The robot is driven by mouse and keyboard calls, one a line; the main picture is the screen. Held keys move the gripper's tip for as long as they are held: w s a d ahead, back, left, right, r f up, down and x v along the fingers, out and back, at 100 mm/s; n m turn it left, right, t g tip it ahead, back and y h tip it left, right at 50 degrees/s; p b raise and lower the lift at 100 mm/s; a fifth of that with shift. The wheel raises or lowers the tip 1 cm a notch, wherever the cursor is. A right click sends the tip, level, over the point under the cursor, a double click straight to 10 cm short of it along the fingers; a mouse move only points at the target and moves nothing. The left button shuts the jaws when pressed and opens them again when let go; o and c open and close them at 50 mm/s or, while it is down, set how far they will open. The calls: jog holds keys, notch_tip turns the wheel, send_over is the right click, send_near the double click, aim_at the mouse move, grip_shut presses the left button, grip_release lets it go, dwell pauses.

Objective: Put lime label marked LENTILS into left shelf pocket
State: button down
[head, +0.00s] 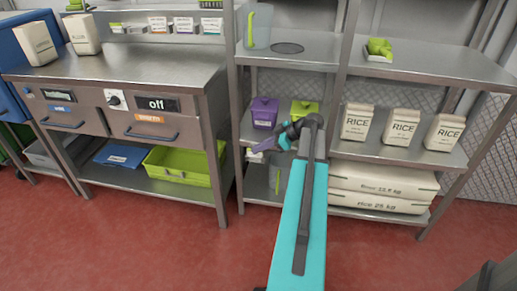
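My gripper (256,150) is at the left end of the middle shelf (375,151), in front of and below a purple bin (264,112). A small pale piece with a hint of lime (250,153) shows at its fingertips. It is too small to read or to tell whether it is held, and the finger gap cannot be made out. A lime bin (304,108) stands right of the purple bin, partly hidden by my arm. I cannot make out a shelf pocket or the word LENTILS.
Several RICE bags (402,127) stand on the middle shelf, with large rice sacks (380,188) below. A steel counter (120,65) with drawers is at left, a lime crate (180,166) under it. Small labels (184,25) line the ledge behind. The red floor in front is clear.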

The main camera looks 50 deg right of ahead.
jog(key=shift+f+b, duration=0.55)
jog(key=shift+f, duration=0.25)
dwell(0.4)
jog(key=c, duration=1.5)
grip_release()
jog(key=shift+d+r, duration=0.1)
jog(key=shift+r, duration=0.05)
jog(key=shift+p+v, duration=0.7)
jog(key=shift+v, duration=2.7)
jog(key=shift+w, duration=0.1)
